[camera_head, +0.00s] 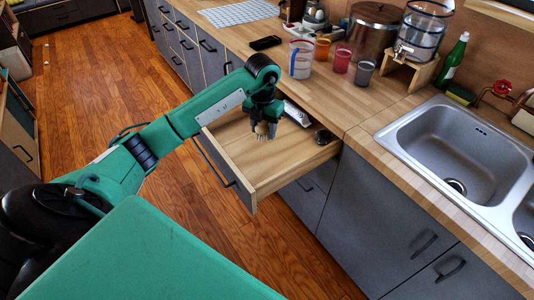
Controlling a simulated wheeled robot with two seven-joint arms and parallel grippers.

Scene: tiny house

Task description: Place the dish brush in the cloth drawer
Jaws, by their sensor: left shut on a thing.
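An open wooden drawer (262,165) with a dark grey front sticks out from under the counter. I cannot tell whether the brush touches the drawer floor. My right gripper is not in view.
The wooden counter (385,98) runs along the drawer's back. Cups, a pot and a glass dispenser (418,32) stand on it. A steel sink (455,150) is at right. The wooden floor (110,75) at left is clear. Most of the drawer's front is bare.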

